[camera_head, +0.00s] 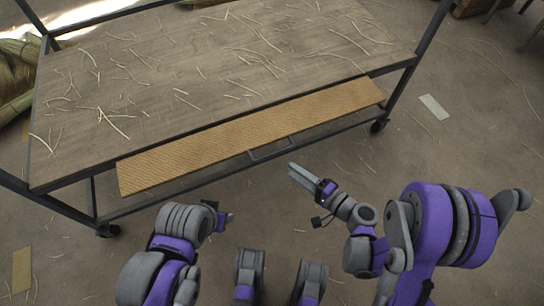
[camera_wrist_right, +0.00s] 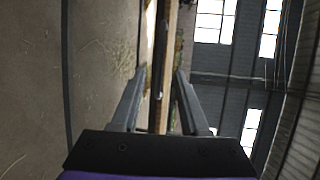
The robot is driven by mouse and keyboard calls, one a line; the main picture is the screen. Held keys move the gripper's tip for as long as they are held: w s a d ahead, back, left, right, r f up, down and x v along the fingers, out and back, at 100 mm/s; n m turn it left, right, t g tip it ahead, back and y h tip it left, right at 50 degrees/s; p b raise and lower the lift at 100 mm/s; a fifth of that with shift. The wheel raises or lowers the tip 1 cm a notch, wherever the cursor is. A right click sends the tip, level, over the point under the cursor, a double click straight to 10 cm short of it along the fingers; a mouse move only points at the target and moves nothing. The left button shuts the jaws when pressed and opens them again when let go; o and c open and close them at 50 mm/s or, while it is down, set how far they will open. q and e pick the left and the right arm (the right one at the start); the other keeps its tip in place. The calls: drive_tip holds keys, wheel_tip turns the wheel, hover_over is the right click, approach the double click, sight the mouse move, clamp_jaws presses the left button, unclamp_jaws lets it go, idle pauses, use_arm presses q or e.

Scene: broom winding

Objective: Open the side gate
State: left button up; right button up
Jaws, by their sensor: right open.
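The side gate appears as a long tan, mesh-like panel (camera_head: 245,138) along the near side of the cart, below the tabletop's near edge. A dark grey U-shaped handle (camera_head: 271,149) sits at its lower edge, near the middle. My right gripper (camera_head: 292,168) is just in front of the handle, slightly right of it, apart from it. Its fingers are parted, and the wrist view shows them open (camera_wrist_right: 160,78) with a dark upright bar and tan edge between them in the picture. My left gripper (camera_head: 227,217) is low and left, away from the panel; its jaws are too small to read.
The cart's wooden tabletop (camera_head: 215,60) is strewn with straw. Its dark metal posts (camera_head: 430,35) and casters (camera_head: 380,126) stand at the corners. A pale slip (camera_head: 434,107) lies on the floor at right. Straw bundles (camera_head: 15,80) are at far left. The floor before the cart is mostly clear.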

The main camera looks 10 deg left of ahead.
sight(272, 155)
drive_tip(key=b+x, duration=0.1)
drive_tip(key=x, duration=0.9)
drive_tip(key=shift+w+a+f+b, duration=0.1)
drive_tip(key=shift+a+b, duration=0.1)
drive_tip(key=shift+b, duration=0.1)
clamp_jaws()
idle(1.0)
